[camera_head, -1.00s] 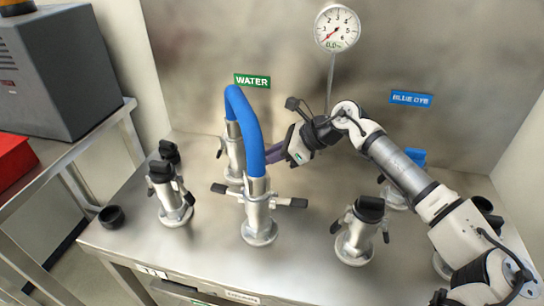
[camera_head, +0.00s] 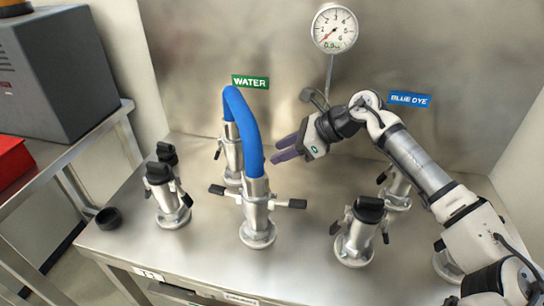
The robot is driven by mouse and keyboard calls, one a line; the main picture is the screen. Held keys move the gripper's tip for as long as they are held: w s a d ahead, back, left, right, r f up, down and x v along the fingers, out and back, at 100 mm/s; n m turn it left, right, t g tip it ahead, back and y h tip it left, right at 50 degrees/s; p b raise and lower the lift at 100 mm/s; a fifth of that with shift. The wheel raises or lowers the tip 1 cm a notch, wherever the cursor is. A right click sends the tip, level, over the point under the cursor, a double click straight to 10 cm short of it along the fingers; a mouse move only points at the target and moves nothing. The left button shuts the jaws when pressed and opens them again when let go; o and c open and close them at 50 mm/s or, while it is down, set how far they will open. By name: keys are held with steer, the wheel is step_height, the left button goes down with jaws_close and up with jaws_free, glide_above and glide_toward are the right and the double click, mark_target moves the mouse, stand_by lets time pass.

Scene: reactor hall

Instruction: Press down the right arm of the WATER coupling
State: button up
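The WATER sign (camera_head: 250,82) is on the back wall, above a rear metal coupling (camera_head: 233,160). A blue hose (camera_head: 243,115) arches from this coupling to a front coupling (camera_head: 257,220). The rear coupling's left arm (camera_head: 218,153) hangs down; its right side is hidden behind the hose. The front coupling's left arm (camera_head: 217,189) and right arm (camera_head: 297,204) both stick out sideways, about level. My gripper (camera_head: 275,152) is right of the hose, above and behind the front right arm. Its two purple fingers look apart, with nothing seen between them, and point left and down.
Capped couplings stand at left (camera_head: 168,200) and at right (camera_head: 357,235), with another under the BLUE DYE sign (camera_head: 410,100). A pressure gauge (camera_head: 335,29) hangs on the back wall. A black cap (camera_head: 108,218) lies at the bench's left edge.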

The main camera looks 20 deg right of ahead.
steer(key=v, duration=0.9)
steer(key=shift+s+d+b, duration=0.15)
steer(key=shift+b, duration=0.3)
steer(key=shift+r, duration=0.2)
